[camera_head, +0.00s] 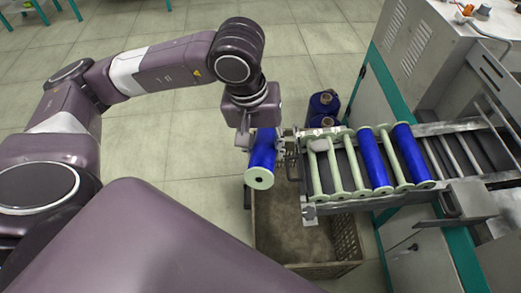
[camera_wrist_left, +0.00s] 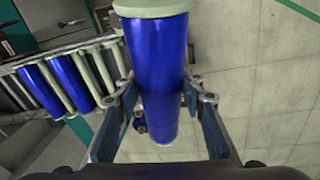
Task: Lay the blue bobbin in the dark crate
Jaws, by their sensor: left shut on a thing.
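A blue bobbin (camera_head: 262,152) with a pale green flange is held in my left gripper (camera_head: 258,134), in the head view. In the left wrist view the same bobbin (camera_wrist_left: 157,75) stands lengthwise between the two fingers of the left gripper (camera_wrist_left: 158,115), which is shut on it. The dark crate (camera_head: 285,235) sits on the floor below, beside the machine's rack. The bobbin is above the crate's far left part, near the rack's left end. My right gripper is not in view.
A machine rack (camera_head: 385,201) stands right of the crate, holding two blue bobbins (camera_head: 411,152) and several bare pale green ones (camera_head: 337,170). More dark blue bobbins (camera_head: 323,104) stand on the floor behind. The tiled floor (camera_head: 190,125) at left is clear.

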